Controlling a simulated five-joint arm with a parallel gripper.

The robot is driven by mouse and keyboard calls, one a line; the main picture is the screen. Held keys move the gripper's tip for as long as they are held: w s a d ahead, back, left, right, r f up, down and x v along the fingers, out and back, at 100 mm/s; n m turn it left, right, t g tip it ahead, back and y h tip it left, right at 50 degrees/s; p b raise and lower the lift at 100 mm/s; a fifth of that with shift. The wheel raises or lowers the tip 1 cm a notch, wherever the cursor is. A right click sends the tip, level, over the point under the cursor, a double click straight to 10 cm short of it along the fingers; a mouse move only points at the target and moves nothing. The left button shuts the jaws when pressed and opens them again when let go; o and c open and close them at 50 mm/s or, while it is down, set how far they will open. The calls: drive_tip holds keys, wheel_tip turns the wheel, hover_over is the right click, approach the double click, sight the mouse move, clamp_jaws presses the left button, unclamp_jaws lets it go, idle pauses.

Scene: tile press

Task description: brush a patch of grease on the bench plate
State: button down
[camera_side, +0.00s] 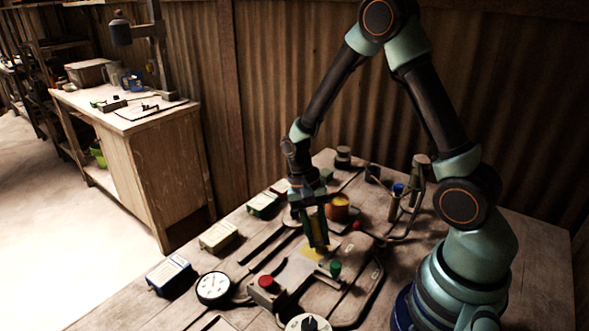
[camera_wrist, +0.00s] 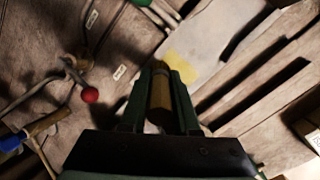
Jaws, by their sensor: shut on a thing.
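My gripper (camera_side: 315,222) points down over the bench, and its two green fingers (camera_wrist: 160,80) are shut on a brush (camera_wrist: 160,98) with a tan, rounded body. In the side view the fingers mostly hide the brush. A yellow grease patch (camera_side: 311,253) lies on the pale bench plate (camera_side: 293,273), right by the lower end of my gripper. In the wrist view the grease patch (camera_wrist: 183,67) is just beyond the fingertips, slightly right, on the pale plate (camera_wrist: 213,40). I cannot tell whether the brush touches the patch.
A red button box (camera_side: 266,287), a green-topped knob (camera_side: 335,268) and a round dial (camera_side: 214,288) surround the plate. An orange-yellow pot (camera_side: 338,207) stands behind my gripper. Bent tubing with a red ball (camera_wrist: 90,95) lies to the left in the wrist view.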

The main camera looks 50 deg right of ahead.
drive_tip(key=shift+d+r, duration=0.2)
drive_tip(key=shift+d, duration=0.1)
drive_tip(key=shift+r, duration=3.85)
drive_tip(key=shift+a, duration=0.1)
